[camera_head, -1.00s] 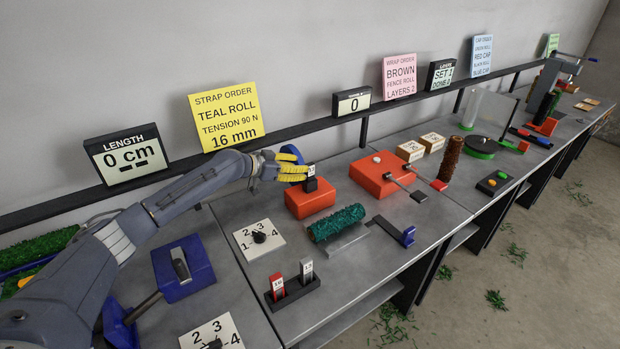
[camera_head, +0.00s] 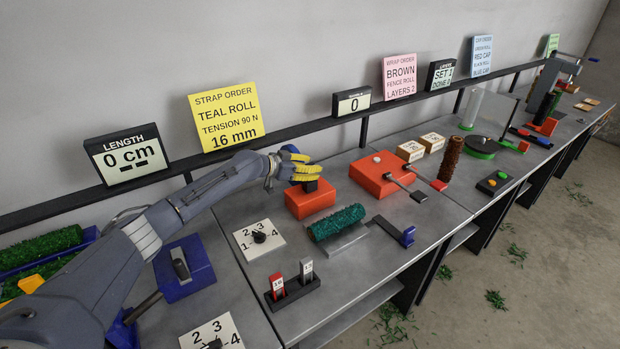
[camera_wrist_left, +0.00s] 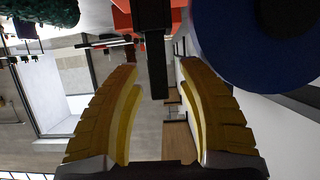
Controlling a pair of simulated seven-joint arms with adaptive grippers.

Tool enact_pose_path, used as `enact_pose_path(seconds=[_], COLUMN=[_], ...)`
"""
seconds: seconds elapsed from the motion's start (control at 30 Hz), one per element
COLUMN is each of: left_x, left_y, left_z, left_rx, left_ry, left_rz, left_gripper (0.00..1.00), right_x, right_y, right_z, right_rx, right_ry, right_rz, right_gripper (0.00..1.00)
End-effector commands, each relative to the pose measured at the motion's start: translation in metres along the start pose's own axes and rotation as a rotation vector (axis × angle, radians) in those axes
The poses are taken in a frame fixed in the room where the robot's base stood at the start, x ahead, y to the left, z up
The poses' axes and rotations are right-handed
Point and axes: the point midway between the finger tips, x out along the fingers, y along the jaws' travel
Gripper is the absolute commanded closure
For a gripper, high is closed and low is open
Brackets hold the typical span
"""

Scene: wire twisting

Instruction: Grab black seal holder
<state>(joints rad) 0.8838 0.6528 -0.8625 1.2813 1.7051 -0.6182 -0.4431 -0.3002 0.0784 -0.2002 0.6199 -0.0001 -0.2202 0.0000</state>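A black holder (camera_head: 310,186) stands on the red-orange box (camera_head: 311,201) near the back of the table. In the left wrist view it is a dark upright bar (camera_wrist_left: 157,62) reaching between my fingertips. My left gripper (camera_head: 305,172), with yellow finger pads, is over the holder and hides its upper part in the head view. The left wrist view shows its fingers (camera_wrist_left: 157,85) spread, with gaps on both sides of the bar. My right gripper is in neither view.
A blue disc (camera_wrist_left: 255,40) is close beside my left fingers. A teal roll (camera_head: 337,222) and a black rack (camera_head: 292,292) with red and grey tags are nearer the front. A larger red box (camera_head: 378,175) stands to the right.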

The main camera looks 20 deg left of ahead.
Motion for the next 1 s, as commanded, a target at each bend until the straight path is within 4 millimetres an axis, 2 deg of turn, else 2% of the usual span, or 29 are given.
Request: enact_pose_path(seconds=[0.07,0.3,0.77,1.0], left_x=[0.0,0.0,-0.001,-0.007], left_y=[0.0,0.0,0.0,-0.001], left_z=[0.0,0.0,-0.001,-0.016], left_rx=[0.0,0.0,0.0,0.001], left_ry=[0.0,0.0,0.0,0.001], left_rz=[0.0,0.0,0.0,0.0], left_gripper=[0.72,1.0,1.0,1.0], right_x=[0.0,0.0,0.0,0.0], right_y=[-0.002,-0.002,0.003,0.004], right_z=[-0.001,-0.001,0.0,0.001], right_rx=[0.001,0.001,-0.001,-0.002], right_ry=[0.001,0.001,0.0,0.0], right_rz=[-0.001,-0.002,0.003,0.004], right_gripper=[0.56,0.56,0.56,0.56])
